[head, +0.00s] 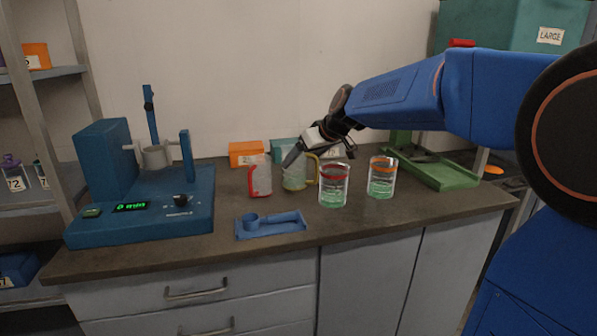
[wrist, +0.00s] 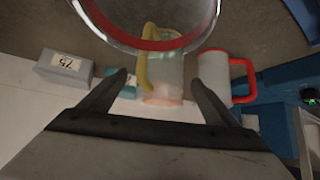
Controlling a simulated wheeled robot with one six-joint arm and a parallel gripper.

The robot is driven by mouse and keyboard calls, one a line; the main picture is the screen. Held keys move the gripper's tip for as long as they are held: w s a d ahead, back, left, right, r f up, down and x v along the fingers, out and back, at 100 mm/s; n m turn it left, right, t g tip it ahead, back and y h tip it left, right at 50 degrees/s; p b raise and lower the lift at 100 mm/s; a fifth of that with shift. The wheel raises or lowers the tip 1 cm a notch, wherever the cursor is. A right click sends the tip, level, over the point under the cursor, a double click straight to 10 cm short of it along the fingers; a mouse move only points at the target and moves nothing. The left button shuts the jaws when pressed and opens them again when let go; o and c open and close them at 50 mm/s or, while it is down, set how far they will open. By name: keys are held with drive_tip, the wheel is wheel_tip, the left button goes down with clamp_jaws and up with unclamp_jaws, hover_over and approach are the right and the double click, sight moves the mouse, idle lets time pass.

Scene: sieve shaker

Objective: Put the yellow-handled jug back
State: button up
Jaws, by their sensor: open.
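The yellow-handled jug (head: 293,176) stands upright on the dark worktop, a clear jug with its yellow handle on the right in the head view. In the wrist view the jug (wrist: 167,78) shows between the fingers, handle towards the upper left. My gripper (head: 319,158) is open above and around the jug's handle side in the head view; one dark finger overlaps the jug. In the wrist view my gripper (wrist: 160,77) has its fingers apart, with nothing clasped. I cannot tell whether a finger touches the jug.
A red-handled jug (head: 260,178) stands close left. A red-banded beaker (head: 334,190) and an orange-banded beaker (head: 382,180) stand right. A blue scoop tray (head: 285,226) lies in front, the blue shaker (head: 105,180) at left, a green stand (head: 450,176) at right. Small boxes (head: 245,152) line the wall.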

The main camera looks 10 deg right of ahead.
sight(294, 177)
drive_tip(key=x, duration=0.5)
drive_tip(key=shift+s+f, duration=0.1)
drive_tip(key=c, duration=1.4)
drive_tip(key=shift+r, duration=0.3)
